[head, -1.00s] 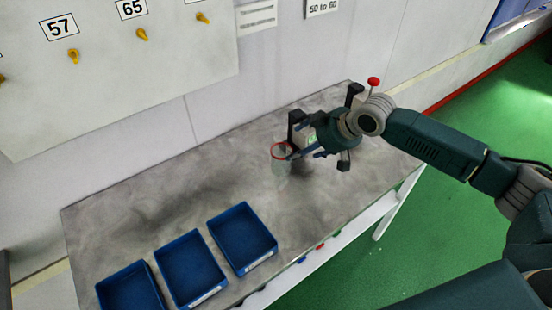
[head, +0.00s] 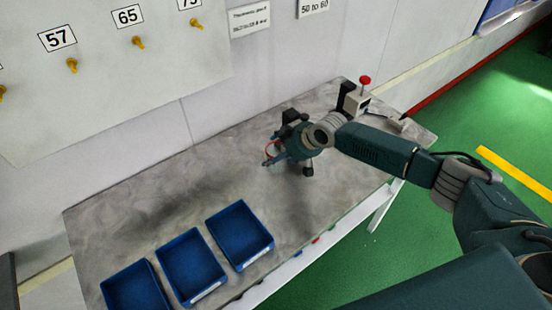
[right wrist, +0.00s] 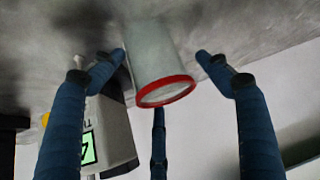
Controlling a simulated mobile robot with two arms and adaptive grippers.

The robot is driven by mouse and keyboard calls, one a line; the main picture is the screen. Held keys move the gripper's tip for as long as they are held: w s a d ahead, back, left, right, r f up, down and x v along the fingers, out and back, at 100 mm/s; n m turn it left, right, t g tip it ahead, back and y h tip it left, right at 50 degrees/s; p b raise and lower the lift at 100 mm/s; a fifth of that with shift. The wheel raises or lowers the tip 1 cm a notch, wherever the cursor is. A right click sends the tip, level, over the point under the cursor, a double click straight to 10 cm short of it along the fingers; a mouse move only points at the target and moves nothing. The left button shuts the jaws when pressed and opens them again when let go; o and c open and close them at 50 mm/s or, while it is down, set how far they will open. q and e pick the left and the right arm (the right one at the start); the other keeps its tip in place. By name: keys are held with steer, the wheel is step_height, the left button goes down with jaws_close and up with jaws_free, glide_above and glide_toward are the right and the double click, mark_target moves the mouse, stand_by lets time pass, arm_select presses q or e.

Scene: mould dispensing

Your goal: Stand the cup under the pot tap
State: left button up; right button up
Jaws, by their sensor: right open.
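The cup (right wrist: 152,50) is pale and clear with a red rim. In the right wrist view it stands upright on the table, between the fingers of my right gripper (right wrist: 162,57). The gripper is open, and I cannot tell whether any finger touches the cup. A pale unit with a green display (right wrist: 108,130) is close beside the cup in the wrist view. I cannot make out a tap. My left gripper is out of view.
A pale unit with a red knob (head: 365,80) stands at the table's far right, behind my right arm. Three blue trays (head: 240,262) lie at the front left. The grey table (head: 140,190) is bare behind them, up to the wall.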

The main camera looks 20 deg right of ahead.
steer(key=shift+c, duration=0.5)
steer(key=c, duration=0.9)
steer(key=shift+o, duration=0.2)
steer(key=shift+r, duration=0.1)
